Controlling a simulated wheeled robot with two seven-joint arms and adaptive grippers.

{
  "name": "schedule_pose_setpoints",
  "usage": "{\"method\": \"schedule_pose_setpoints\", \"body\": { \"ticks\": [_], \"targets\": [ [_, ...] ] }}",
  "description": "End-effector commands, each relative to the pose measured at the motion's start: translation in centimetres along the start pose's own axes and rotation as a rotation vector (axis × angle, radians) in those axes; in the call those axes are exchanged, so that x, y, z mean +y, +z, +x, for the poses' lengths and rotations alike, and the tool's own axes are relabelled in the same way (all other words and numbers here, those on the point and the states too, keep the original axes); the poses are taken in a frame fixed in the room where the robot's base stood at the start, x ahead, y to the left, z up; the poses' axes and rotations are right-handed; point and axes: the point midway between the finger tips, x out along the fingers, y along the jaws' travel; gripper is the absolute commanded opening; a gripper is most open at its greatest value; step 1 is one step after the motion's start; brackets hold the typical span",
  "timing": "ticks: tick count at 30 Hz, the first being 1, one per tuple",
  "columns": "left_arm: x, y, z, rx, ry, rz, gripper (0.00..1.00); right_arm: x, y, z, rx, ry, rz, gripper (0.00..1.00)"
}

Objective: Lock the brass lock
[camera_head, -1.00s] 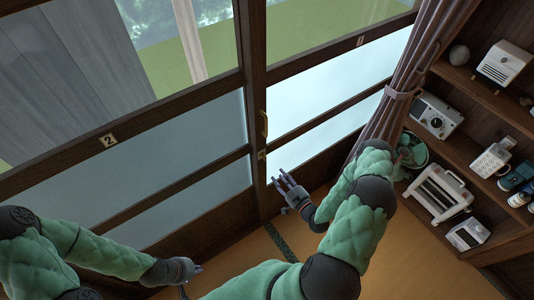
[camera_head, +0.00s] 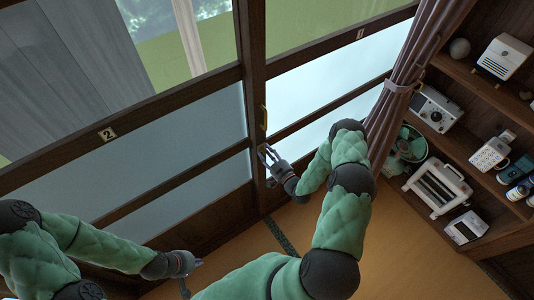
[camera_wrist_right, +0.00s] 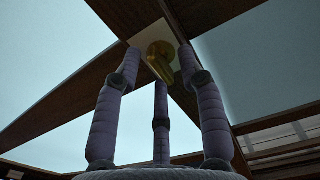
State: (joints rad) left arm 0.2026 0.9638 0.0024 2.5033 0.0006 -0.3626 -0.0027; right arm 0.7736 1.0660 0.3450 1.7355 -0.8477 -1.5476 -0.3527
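The brass lock (camera_wrist_right: 160,58) sits on a pale plate on the dark wooden door frame in the right wrist view. The spread fingers of my right gripper (camera_wrist_right: 158,65) are around it, with a finger on each side and one below; I cannot tell whether they touch it. In the head view my right gripper (camera_head: 268,155) is at the door's middle stile, just below the brass handle (camera_head: 263,118), and hides the lock there. My left gripper (camera_head: 190,272) hangs low at the bottom left, away from the door; its finger opening is unclear.
Sliding doors (camera_head: 150,150) with glass and frosted panes fill the left and middle. A curtain (camera_head: 400,90) hangs at the right, beside shelves (camera_head: 480,110) holding several appliances. A green fan (camera_head: 410,145) stands near the curtain. The tatami floor (camera_head: 330,225) is clear.

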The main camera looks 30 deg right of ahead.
Motion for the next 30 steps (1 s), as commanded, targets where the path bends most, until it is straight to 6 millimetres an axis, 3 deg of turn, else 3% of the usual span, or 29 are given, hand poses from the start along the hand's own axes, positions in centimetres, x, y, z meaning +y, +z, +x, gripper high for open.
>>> {"method": "schedule_pose_setpoints", "body": {
  "ticks": [6,10,11,22,30],
  "targets": [
    [0.0,0.0,0.0,0.0,0.0,0.0,0.0,0.0,0.0,0.0,0.0,0.0,0.0,0.4],
    [0.0,0.0,0.0,0.0,0.0,0.0,0.0,0.0,0.0,0.0,0.0,0.0,0.0,0.03],
    [0.0,0.0,0.0,0.0,0.0,0.0,0.0,0.0,0.0,0.0,0.0,0.0,0.0,0.0],
    [-0.1,0.0,0.2,0.0,0.0,0.0,0.0,0.1,0.0,0.0,0.001,0.001,-0.027,0.0],
    [-0.4,-0.1,1.2,0.0,0.0,0.0,0.0,0.0,0.1,0.0,0.0,0.001,-0.169,0.0]
  ]
}}
